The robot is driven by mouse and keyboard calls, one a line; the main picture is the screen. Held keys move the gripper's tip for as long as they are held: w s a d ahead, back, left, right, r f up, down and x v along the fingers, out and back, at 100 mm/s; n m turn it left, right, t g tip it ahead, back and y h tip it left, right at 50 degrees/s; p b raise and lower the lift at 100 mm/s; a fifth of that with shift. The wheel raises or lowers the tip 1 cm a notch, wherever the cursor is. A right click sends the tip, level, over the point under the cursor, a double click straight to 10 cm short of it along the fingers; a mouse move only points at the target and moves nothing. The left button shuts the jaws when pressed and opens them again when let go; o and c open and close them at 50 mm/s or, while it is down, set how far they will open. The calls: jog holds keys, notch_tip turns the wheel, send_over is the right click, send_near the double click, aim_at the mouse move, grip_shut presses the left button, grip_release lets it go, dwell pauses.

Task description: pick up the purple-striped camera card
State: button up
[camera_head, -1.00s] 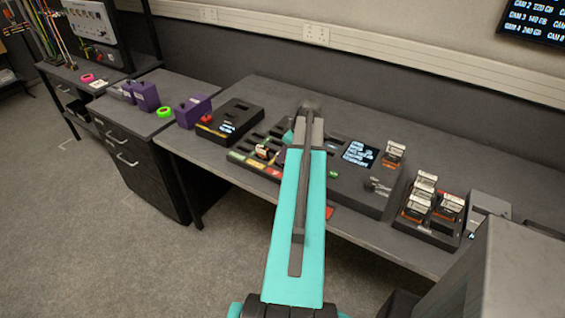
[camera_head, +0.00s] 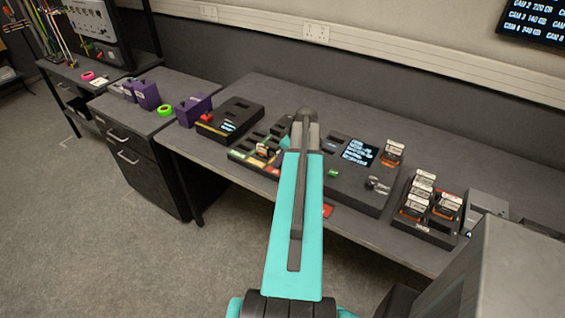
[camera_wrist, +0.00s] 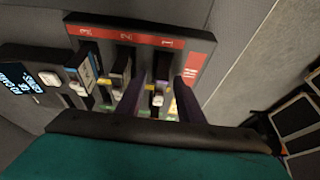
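The purple-striped camera card cannot be picked out for certain; no purple stripe is clear on any card. In the wrist view a dark dock (camera_wrist: 140,52) has a red strip marked 3, 2, 1 and a row of slots. One card with a blue stripe (camera_wrist: 84,68) stands in the slot under 3, and another card (camera_wrist: 121,72) is in the slot under 2. My gripper (camera_wrist: 160,85) is open, its two dark fingers apart over the slot marked 1. Between them are a yellow mark and a small pale part. In the head view my arm hides the gripper.
The dock is part of a console with a lit screen (camera_head: 360,152) and a lone card (camera_head: 392,151). A tray (camera_head: 425,232) with several cards stands to the right. A black card reader (camera_head: 230,118) and a purple box (camera_head: 194,110) are to the left.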

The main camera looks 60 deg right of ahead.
grip_shut()
jog(key=shift+r, duration=0.15)
jog(key=shift+r+b, duration=1.6)
jog(key=shift+r, duration=3.25)
